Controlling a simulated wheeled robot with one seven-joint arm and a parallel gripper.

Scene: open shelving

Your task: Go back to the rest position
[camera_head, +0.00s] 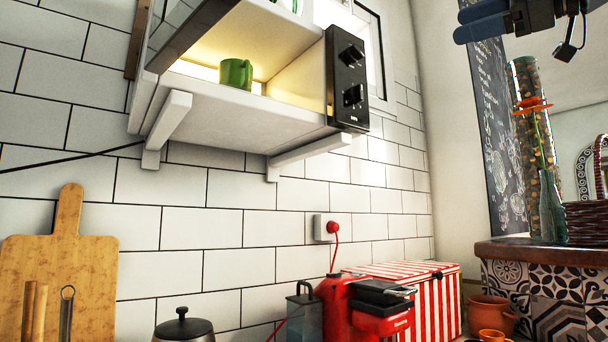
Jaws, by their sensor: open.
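My gripper (459,25) is at the top right corner, high in front of the chalkboard side. Its two blue fingers point left with a narrow gap between them, and nothing shows in the gap. The jaws are open. Most of my arm is outside the picture. A green mug (235,73) stands inside an open, lit microwave (347,82) at the upper left, well apart from my gripper.
The microwave sits on a bracketed wall shelf (215,118). Below are a cutting board (65,255), a kettle (184,328), a red coffee machine (350,312) and a striped box (420,300). A glass vase (553,215) stands on the tiled ledge at right.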

